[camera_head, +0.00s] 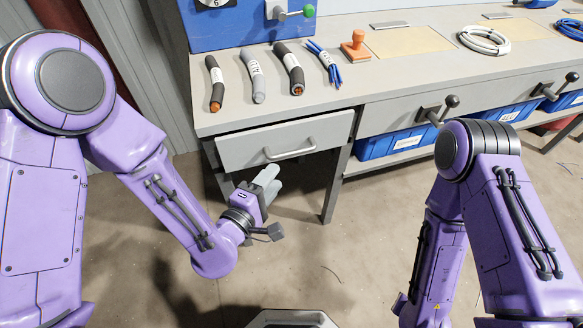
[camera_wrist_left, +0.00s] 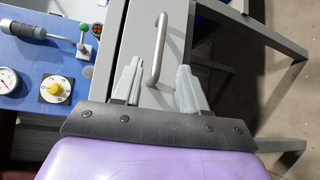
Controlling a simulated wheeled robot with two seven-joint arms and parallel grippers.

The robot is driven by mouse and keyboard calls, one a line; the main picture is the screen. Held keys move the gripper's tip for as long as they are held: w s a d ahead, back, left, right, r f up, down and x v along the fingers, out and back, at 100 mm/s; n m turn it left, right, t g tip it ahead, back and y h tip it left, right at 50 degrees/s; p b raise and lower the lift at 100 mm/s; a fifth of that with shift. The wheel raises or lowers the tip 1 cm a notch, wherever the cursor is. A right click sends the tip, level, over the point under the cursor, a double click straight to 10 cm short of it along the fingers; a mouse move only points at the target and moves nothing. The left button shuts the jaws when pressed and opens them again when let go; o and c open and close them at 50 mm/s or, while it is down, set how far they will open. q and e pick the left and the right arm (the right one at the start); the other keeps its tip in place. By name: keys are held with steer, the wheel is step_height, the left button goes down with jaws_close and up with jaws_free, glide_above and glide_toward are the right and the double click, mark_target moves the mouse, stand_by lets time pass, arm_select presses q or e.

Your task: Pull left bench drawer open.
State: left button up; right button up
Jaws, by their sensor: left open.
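The left bench drawer (camera_head: 240,151) is a light grey front under the left end of the bench top, and no opening shows above it. Its metal bar handle (camera_head: 290,153) is on the front and also shows in the left wrist view (camera_wrist_left: 158,50). My left gripper (camera_head: 268,181) is just below the drawer front in the head view. In the left wrist view its two grey fingers (camera_wrist_left: 158,82) are spread apart, one on each side of the handle's line, with nothing between them gripped. Contact with the handle cannot be told. My right gripper is out of view.
On the bench top (camera_head: 395,100) lie several cable pieces, an orange stamp (camera_head: 354,44) and a white cable coil (camera_head: 484,40). A bench leg (camera_head: 336,172) stands right of the drawer. Blue bins (camera_head: 397,142) sit on the shelf. Floor in front is mostly clear.

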mark_target(292, 155)
arm_select(q)
steer(key=x, duration=0.9)
steer(key=shift+w+d+p, duration=0.2)
steer(key=shift+w+p, duration=0.15)
steer(key=shift+p, duration=0.05)
jaws_close()
